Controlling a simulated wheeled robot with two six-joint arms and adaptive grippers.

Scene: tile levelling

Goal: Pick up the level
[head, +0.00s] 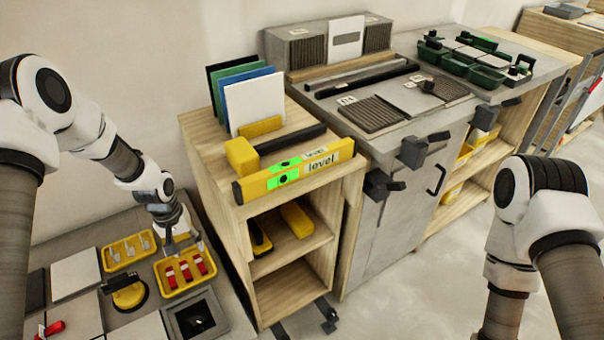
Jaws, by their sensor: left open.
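The level (296,171) is a long yellow bar with bright green windows and a "level" label. It lies along the front edge of the wooden cart's top (212,160). My left gripper (184,250) is open and points down over a yellow tray (168,291) holding red-handled pieces, left of the cart and lower than the level. It is well apart from the level. My right arm is at the right, bent downward; its gripper is out of the picture.
Behind the level are a yellow block (241,157), a black bar (291,139) and upright coloured panels (255,103). A grey workbench (385,140) with green bins (487,77) stands right of the cart. Another yellow tray (128,250) and a suction cup tool (129,293) sit lower left.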

